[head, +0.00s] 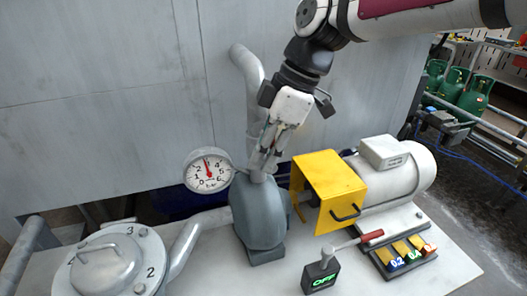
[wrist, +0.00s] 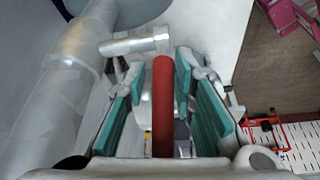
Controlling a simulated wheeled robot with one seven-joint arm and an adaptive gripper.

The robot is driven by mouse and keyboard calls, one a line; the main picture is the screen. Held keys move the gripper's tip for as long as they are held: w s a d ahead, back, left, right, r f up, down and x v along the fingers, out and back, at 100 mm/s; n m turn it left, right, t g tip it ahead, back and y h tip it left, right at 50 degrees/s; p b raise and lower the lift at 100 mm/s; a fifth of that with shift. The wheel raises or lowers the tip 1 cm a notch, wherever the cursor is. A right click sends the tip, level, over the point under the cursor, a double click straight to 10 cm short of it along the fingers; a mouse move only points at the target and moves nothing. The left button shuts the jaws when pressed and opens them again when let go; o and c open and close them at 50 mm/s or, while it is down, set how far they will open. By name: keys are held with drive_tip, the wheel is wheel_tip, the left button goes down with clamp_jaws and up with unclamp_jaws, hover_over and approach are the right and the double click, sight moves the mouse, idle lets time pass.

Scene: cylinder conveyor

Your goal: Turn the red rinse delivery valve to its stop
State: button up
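The red valve handle (wrist: 163,105) shows in the wrist view as an upright red bar at the picture's middle, beside a silver pipe stub (wrist: 135,45). My gripper (wrist: 160,80) has its two teal-padded fingers on either side of the red handle, with gaps visible between pads and handle. It is open around the handle, not closed on it. In the head view my gripper (head: 264,163) points down at the pipe above the grey pump body (head: 259,215). The red handle is hidden there by the fingers.
A pressure gauge (head: 208,170) stands close left of my gripper. A yellow guard (head: 328,188) and a motor (head: 400,175) stand to the right. A lidded round vessel (head: 105,262) is at lower left.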

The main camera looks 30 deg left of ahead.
drive_tip(key=shift+d, duration=0.1)
drive_tip(key=v, duration=1.2)
idle(0.4)
drive_tip(key=s+d+f+m+t+h, duration=0.1)
drive_tip(key=s+d+f+m+t, duration=0.1)
drive_tip(key=d+m, duration=0.6)
drive_tip(key=s+d+f+m+t+h, duration=0.15)
drive_tip(key=d+m, duration=0.35)
drive_tip(key=d, duration=0.8)
drive_tip(key=s+d+f+m+t+h, duration=0.1)
drive_tip(key=s+d+m+t+h, duration=0.15)
drive_tip(key=d+m, duration=0.55)
drive_tip(key=s+d+f+m+t+y, duration=0.1)
drive_tip(key=s+d+f+m, duration=0.3)
drive_tip(key=s+d, duration=0.3)
drive_tip(key=d, duration=0.2)
drive_tip(key=shift+d+f+m, duration=0.3)
drive_tip(key=shift+d+f, duration=0.1)
